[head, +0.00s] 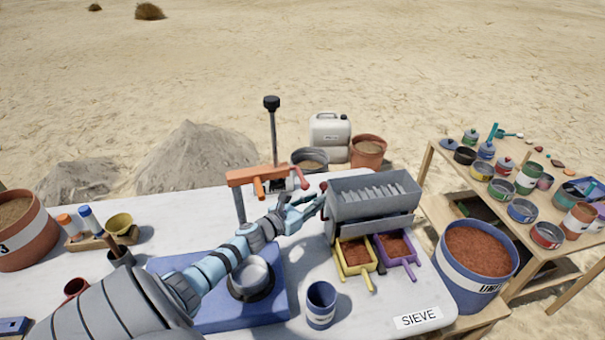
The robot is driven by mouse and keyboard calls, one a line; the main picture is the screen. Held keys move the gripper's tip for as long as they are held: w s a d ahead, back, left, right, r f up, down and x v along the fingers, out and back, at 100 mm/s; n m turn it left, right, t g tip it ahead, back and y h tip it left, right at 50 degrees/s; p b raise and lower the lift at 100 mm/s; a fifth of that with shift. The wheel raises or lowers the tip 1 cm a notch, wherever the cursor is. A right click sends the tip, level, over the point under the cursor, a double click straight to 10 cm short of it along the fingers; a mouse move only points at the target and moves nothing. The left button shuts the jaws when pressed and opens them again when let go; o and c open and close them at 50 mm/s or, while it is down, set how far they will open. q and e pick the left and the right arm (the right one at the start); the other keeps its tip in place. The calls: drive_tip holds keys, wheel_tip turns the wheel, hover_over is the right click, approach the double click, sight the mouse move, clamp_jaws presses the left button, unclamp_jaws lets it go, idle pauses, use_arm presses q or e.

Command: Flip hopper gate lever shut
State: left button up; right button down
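The hopper (372,203) is a grey metal box with a slatted open top, standing on the right part of the white table. A small red knob (323,186) shows at its upper left edge and looks like the end of the gate lever; the rest of the lever is hard to make out. My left gripper (318,205) reaches in from the lower left, with its light blue fingers just left of the hopper and slightly below the knob. I see nothing held in it. Whether it touches the lever, and how far its fingers are apart, is unclear. My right gripper is out of view.
A yellow pan (344,268) and a purple pan (411,262) with reddish soil sit under the hopper. A blue cup (321,304) and a SIEVE label (417,317) are in front. An orange clamp stand (240,180) rises behind my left arm. A blue bucket (450,279) stands right.

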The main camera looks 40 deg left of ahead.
use_arm(q)
drive_tip(key=s+r, duration=0.1)
drive_tip(key=s, duration=0.9)
drive_tip(key=shift+s+a, duration=0.2)
drive_tip(key=shift+r, duration=0.1)
